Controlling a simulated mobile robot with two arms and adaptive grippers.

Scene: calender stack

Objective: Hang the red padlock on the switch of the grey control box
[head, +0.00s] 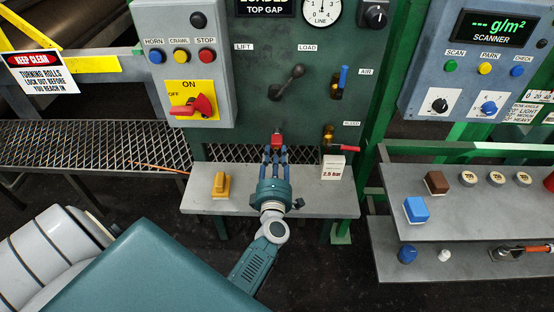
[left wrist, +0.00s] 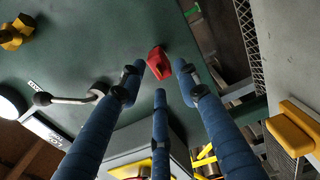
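The red padlock (head: 277,140) is in front of the green panel, just above the back of the small shelf. In the left wrist view the padlock (left wrist: 159,62) shows between and just beyond the tips of my left gripper. My left gripper (head: 275,152) has three blue fingers, spread apart and pointing at the panel; the wrist view (left wrist: 160,78) shows a gap below the padlock, and I cannot tell whether any finger touches it. The grey control box (head: 220,95) is at upper left, with a red switch (head: 196,105) on a yellow ON/OFF plate. My right gripper is out of view.
The small shelf (head: 335,200) holds a yellow block (head: 221,185) and a white 2.5 bar card (head: 334,168). A lever (head: 291,76) and a red-handled valve (head: 340,145) stick out of the panel. At right, a grey shelf (head: 465,220) carries blocks and round weights.

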